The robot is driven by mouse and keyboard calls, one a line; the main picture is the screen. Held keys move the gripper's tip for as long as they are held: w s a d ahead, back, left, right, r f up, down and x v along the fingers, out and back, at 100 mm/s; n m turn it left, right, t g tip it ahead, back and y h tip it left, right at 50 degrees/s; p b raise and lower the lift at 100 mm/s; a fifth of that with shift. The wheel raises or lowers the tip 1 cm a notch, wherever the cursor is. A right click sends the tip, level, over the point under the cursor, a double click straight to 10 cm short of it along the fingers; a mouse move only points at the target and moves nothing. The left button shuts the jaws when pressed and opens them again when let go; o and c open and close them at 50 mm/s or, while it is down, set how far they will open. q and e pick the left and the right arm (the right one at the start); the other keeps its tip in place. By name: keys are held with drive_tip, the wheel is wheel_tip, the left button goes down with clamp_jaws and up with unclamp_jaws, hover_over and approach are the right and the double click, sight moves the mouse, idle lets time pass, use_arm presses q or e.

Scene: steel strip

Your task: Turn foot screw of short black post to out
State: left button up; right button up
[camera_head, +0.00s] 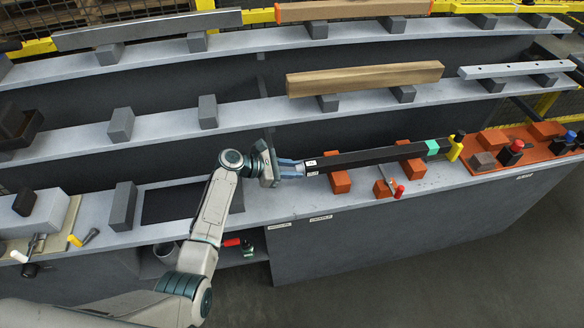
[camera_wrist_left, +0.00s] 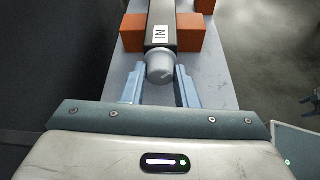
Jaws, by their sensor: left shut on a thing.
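The short black post (camera_head: 375,156) lies across orange blocks on the front shelf. It has a teal band and a yellow clamp toward its right end and white labels at its left end. Its foot screw (camera_wrist_left: 160,66), a rounded grey knob, sticks out of the near end in the left wrist view.
Orange blocks (camera_head: 340,182) support the post. A red-handled clamp (camera_head: 398,191) stands just in front of it. An orange board (camera_head: 535,150) with red and blue knobs lies at right. A wooden bar (camera_head: 365,78) rests on the shelf behind. A dark mat (camera_head: 180,201) lies left of my arm.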

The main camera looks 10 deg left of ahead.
use_arm(q)
drive_tip(key=shift+s+m+t, duration=0.1)
drive_tip(key=shift+m+t, duration=0.3)
drive_tip(key=shift+f+m+t, duration=0.1)
drive_tip(key=shift+m+t, duration=0.2)
drive_tip(key=shift+m, duration=0.2)
drive_tip(key=shift+m+t, duration=0.5)
drive_tip(key=shift+m, duration=0.1)
drive_tip(key=shift+s+m+b, duration=0.1)
drive_tip(key=shift+m+b, duration=0.3)
drive_tip(key=shift+b, duration=0.05)
use_arm(e)
drive_tip(key=shift+w+a+f, duration=0.15)
drive_tip(key=shift+a+f, duration=0.1)
drive_tip(key=shift+f, duration=0.1)
drive_tip(key=shift+d, duration=0.15)
use_arm(q)
drive_tip(key=o, duration=1)
use_arm(e)
drive_tip(key=shift+s+d, duration=0.15)
drive_tip(key=shift+s, duration=0.1)
